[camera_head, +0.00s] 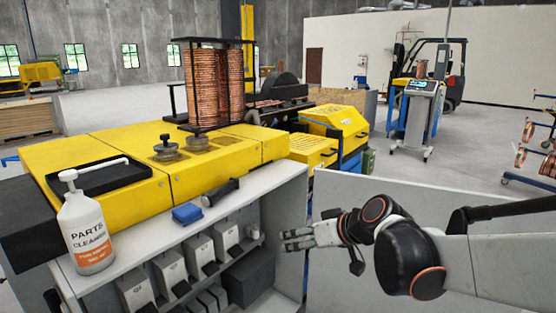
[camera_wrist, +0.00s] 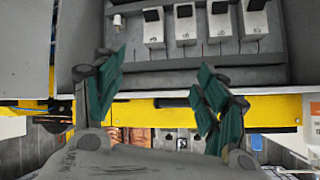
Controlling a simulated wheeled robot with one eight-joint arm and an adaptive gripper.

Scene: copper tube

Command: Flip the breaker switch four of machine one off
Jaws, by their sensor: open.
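A row of white breaker boxes with dark levers sits inside the open grey cabinet. In the head view, the box nearest my gripper (camera_head: 297,240) is the breaker on the right (camera_head: 227,237); more breakers (camera_head: 168,270) run down to the left. My gripper is open and empty at the cabinet's right side, apart from the boxes. In the wrist view, my gripper's teal fingers (camera_wrist: 162,65) are spread, with the breakers (camera_wrist: 185,24) at the top, beyond the fingertips. Their labels are too small to read, so I cannot tell which is four.
The cabinet top (camera_head: 150,232) holds a parts cleaner bottle (camera_head: 88,235), a blue box (camera_head: 187,213) and a dark cylindrical tool (camera_head: 220,191). A small white fitting (camera_head: 252,230) sits right of the breakers. The open cabinet door (camera_head: 345,190) stands near my arm. Yellow machinery lies behind.

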